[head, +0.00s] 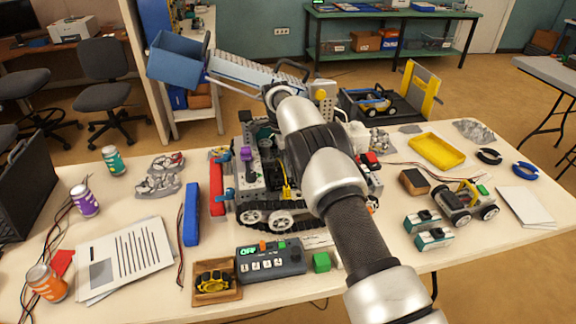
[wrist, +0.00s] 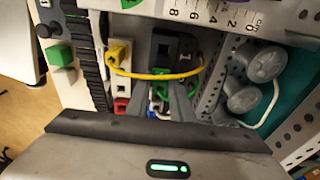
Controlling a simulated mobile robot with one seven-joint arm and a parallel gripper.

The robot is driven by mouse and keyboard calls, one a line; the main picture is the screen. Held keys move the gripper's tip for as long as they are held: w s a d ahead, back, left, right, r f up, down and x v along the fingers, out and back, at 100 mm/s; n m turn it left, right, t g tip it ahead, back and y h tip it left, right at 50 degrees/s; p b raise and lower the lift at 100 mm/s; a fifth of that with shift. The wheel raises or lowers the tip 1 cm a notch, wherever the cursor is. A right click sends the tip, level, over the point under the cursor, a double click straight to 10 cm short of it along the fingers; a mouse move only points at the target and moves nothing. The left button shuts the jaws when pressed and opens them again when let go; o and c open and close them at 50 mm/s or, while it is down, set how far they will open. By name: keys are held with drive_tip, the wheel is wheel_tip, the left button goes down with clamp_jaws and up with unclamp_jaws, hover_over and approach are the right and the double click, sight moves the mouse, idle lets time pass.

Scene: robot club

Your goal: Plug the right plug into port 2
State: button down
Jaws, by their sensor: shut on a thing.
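In the wrist view my gripper (wrist: 170,98) points into the tracked robot on the table. Its narrow grey fingers are shut on a small plug, mostly hidden between them; I cannot tell its shape or whether it touches a port. A dark grey port block (wrist: 176,46) marked 1 is just beyond the fingertips; I cannot make out a number 2. A yellow cable (wrist: 160,76) arcs across in front of the block from a yellow connector (wrist: 119,54) at left. In the head view my arm covers the gripper and much of the tracked robot (head: 262,196).
A control box (head: 270,261) reading OFF, a green block (head: 321,262) and a small wooden tray (head: 216,291) lie in front of the tracked robot. A blue bar (head: 191,214) lies at left, a small wheeled vehicle (head: 462,203) at right. Grey wheels (wrist: 255,80) sit right of the fingers.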

drive_tip(key=shift+f+b, duration=0.4)
drive_tip(key=shift+f, duration=0.05)
idle(1.2)
drive_tip(key=c, duration=1.5)
unclamp_jaws()
drive_tip(key=shift+o, duration=0.2)
drive_tip(key=shift+r, duration=0.1)
drive_tip(key=shift+r+p, duration=1.65)
drive_tip(key=shift+r, duration=1.35)
